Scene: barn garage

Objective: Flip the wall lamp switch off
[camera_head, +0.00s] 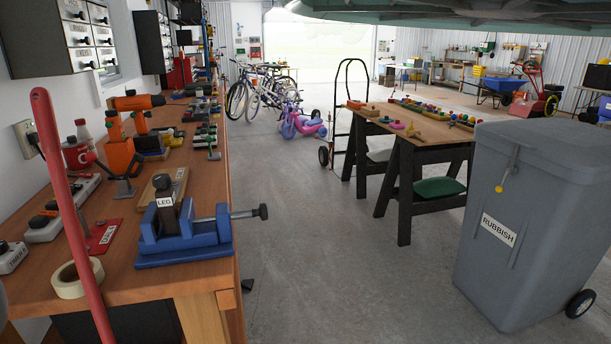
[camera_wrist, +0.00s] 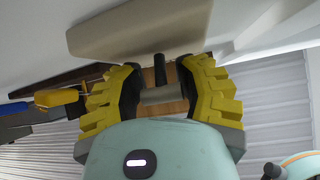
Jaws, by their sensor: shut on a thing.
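My gripper (camera_wrist: 160,90) shows in the wrist view, its two yellow ribbed fingers curved inward with dark pads. They close around a small dark stub (camera_wrist: 160,68), which looks like the lamp switch. The stub sticks out from a beige, smooth-edged body (camera_wrist: 140,28), which looks like the wall lamp. A short grey cylinder lies between the pads, nearer my palm. The exact contact of the pads and the switch's position cannot be made out. My gripper does not show in the head view, and no wall lamp can be made out there.
In the head view a wooden workbench (camera_head: 118,268) with a blue vise (camera_head: 182,232) and tools runs along the left. A red pole (camera_head: 68,190) stands before it. A grey rubbish bin (camera_head: 525,205) stands right. Open floor (camera_head: 310,270) lies between.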

